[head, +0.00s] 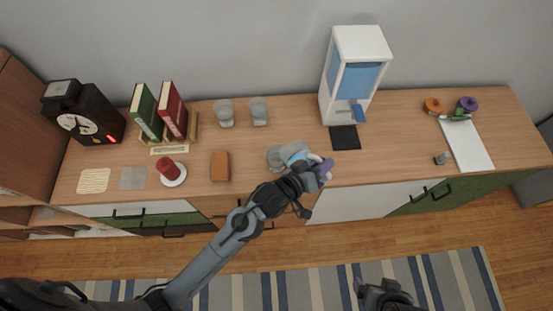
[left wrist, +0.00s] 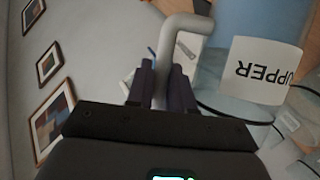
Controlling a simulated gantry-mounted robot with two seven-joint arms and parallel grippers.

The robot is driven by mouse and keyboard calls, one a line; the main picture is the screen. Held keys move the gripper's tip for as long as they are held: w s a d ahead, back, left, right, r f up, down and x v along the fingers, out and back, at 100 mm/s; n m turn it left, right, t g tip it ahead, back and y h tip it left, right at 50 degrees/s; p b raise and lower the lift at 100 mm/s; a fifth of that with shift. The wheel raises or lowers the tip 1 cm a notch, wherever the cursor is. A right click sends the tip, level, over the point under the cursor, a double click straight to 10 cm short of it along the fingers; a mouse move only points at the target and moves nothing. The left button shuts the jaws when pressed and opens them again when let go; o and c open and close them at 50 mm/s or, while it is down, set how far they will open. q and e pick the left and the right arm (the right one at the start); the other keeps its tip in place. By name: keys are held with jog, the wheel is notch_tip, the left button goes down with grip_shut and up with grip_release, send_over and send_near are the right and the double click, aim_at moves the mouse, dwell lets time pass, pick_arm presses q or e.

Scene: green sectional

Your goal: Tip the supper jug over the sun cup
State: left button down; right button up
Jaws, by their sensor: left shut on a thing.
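My left gripper (head: 318,176) is shut on the pale handle (left wrist: 172,62) of the supper jug. The light-blue jug (head: 297,151) is at the front middle of the cabinet top, partly hidden by my gripper. Its white label (left wrist: 262,72) shows "UPPER" upside down in the left wrist view; I cannot tell the exact tilt. Two clear cups, one on the left (head: 224,113) and one on the right (head: 259,111), stand behind and left of the jug. Their labels are too small to read, so I cannot tell which is the sun cup. My right gripper (head: 386,295) is low, away from the cabinet.
A grey round shape (head: 275,157) shows beside the jug. A water dispenser (head: 357,58) stands behind right, with a black mat (head: 345,138) before it. A brown block (head: 220,166), red candle (head: 172,172) and books (head: 172,110) are left. A white board (head: 466,147) lies right.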

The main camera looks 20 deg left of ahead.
pick_arm(q)
jog(key=shift+r, duration=0.3)
jog(key=shift+a+r+n+h+p, duration=0.2)
jog(key=shift+n+h+p, duration=0.1)
jog(key=shift+p, duration=0.2)
jog(key=shift+w+r, duration=0.1)
jog(key=shift+a+r+n+p, duration=0.2)
jog(key=shift+r+n+p, duration=0.2)
jog(key=shift+p, duration=0.25)
jog(key=shift+r, duration=0.1)
